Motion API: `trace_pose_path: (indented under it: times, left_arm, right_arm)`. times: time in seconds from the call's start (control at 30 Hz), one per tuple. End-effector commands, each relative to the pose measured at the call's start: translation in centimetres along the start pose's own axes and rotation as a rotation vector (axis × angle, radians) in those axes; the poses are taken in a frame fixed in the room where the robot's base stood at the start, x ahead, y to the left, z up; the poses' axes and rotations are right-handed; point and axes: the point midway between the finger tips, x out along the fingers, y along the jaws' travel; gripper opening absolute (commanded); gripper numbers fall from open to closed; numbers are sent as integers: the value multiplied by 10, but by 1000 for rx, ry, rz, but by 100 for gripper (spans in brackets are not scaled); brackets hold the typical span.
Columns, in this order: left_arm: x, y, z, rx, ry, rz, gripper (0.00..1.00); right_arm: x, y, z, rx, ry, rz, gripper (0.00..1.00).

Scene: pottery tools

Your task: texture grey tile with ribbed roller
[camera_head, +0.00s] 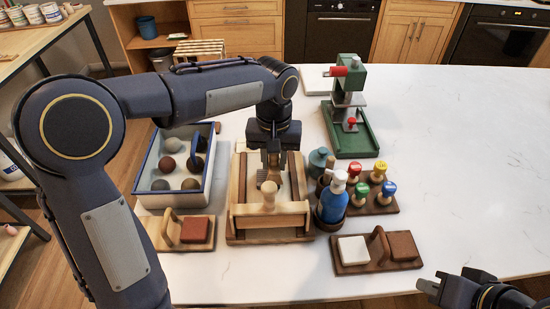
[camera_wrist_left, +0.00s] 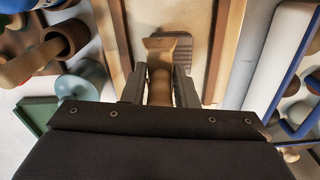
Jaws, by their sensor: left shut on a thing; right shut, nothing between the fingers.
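My left gripper (camera_head: 272,164) reaches down into a wooden frame (camera_head: 235,205) with raised side rails. In the left wrist view, its fingers (camera_wrist_left: 160,88) are shut on a brown wooden piece with a flared end (camera_wrist_left: 167,47); whether it is the ribbed roller's handle I cannot tell. A grey ribbed patch (camera_wrist_left: 187,62) lies just beside that piece on the pale board inside the frame, possibly the grey tile, partly hidden. My right gripper (camera_head: 430,288) is shut and empty at the lower right.
A blue-rimmed tray of balls (camera_head: 148,195) stands left. Stamps (camera_head: 386,190) and a blue bottle (camera_head: 332,202) stand right. Block holders with a red block (camera_head: 197,229) and a white block (camera_head: 353,250) lie in front. A green press (camera_head: 352,138) is behind. The right counter is clear.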

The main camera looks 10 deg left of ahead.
Motion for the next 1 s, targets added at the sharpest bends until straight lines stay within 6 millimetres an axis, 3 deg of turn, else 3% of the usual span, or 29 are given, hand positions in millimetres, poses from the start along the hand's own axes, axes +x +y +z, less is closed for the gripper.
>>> trace_pose_path:
  times: [1.0]
  left_arm:
    - [1, -22, 2, -1, -1, -1, 0]
  right_arm:
    - [-1, 0, 0, 0, 0, 0, 0]
